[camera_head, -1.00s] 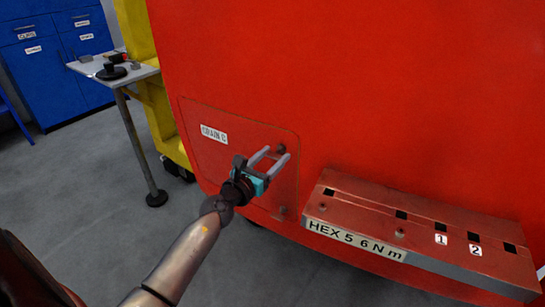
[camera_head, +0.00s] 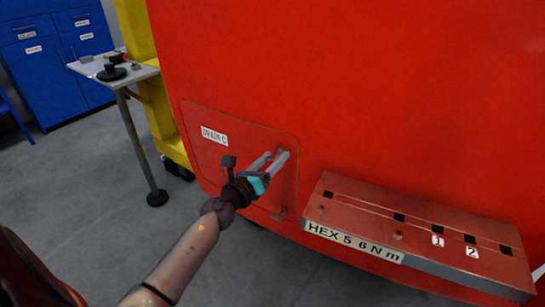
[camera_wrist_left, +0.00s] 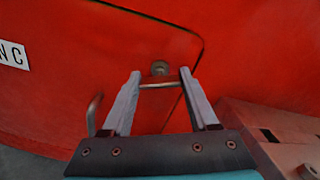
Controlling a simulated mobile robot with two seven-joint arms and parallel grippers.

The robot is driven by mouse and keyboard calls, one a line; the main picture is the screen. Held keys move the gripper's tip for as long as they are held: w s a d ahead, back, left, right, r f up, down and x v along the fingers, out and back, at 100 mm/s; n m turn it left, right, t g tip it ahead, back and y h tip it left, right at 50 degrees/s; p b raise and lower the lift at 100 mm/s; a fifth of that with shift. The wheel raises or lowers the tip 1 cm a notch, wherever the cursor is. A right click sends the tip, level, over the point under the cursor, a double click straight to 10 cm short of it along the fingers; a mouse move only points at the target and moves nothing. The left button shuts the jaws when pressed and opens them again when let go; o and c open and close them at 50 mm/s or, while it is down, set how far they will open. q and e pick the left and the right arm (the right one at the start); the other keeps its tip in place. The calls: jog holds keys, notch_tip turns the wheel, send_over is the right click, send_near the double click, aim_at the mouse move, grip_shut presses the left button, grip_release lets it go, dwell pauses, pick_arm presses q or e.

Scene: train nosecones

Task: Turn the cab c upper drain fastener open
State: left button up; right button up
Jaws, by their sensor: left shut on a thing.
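The upper drain fastener is at the upper right corner of the drain hatch (camera_head: 240,150) on the red cab. In the left wrist view its round head (camera_wrist_left: 160,67) shows just beyond the fingertips, with a crossbar (camera_wrist_left: 159,84) spanning between them. My left gripper (camera_head: 277,155) reaches up to this corner, and its two grey fingers are shut on the fastener's crossbar from both sides. In the head view the fingers partly hide the fastener. The lower drain fastener (camera_head: 281,213) sits at the hatch's lower right, clear of the gripper. My right gripper is not in view.
A red ledge (camera_head: 420,235) labelled HEX 5 6 N m, with dark slots, juts out right of the hatch. A small table (camera_head: 115,77) with tools stands at the left, before a yellow structure (camera_head: 140,25) and blue cabinets (camera_head: 50,50). Grey floor lies between.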

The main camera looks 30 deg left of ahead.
pick_arm(q)
jog(key=n+p, duration=0.1)
jog(key=n, duration=0.2)
jog(key=shift+n, duration=0.4)
jog(key=n, duration=0.3)
jog(key=shift+n+p, duration=0.3)
jog(key=shift+p, duration=0.1)
jog(key=n+p, duration=0.2)
jog(key=n, duration=0.3)
jog(key=shift+n, duration=0.4)
jog(key=o, duration=1.4)
jog(key=s+p, duration=0.1)
jog(key=s, duration=1.4)
jog(key=shift+s, duration=0.15)
